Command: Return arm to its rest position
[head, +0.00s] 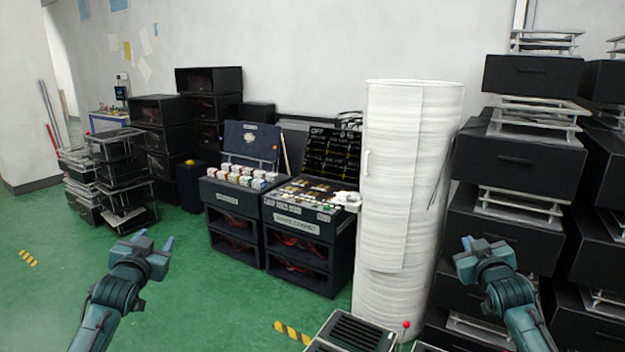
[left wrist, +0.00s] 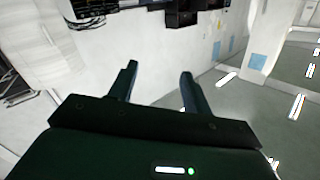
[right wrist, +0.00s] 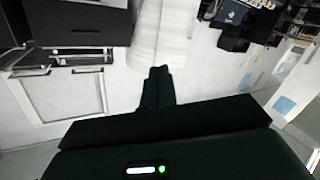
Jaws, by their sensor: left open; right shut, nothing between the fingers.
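My left gripper (head: 153,240) is in the lower left of the head view, over the green floor, with nothing in it. Its two fingers stand apart in the left wrist view (left wrist: 160,85). My right gripper (head: 467,245) is in the lower right of the head view, in front of the black box stacks. Its fingers are together in the right wrist view (right wrist: 158,75), with nothing between them. A small lever with a red ball knob (head: 406,324) stands at the bottom of the head view, between the grippers and apart from both.
A tall white wrapped cylinder (head: 395,200) stands in the middle right. Left of it are black control consoles (head: 300,218) with buttons. Black boxes and metal racks (head: 515,160) are stacked at right, more (head: 110,175) at left. A vented dark box (head: 350,335) is at the bottom. Green floor is open at left.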

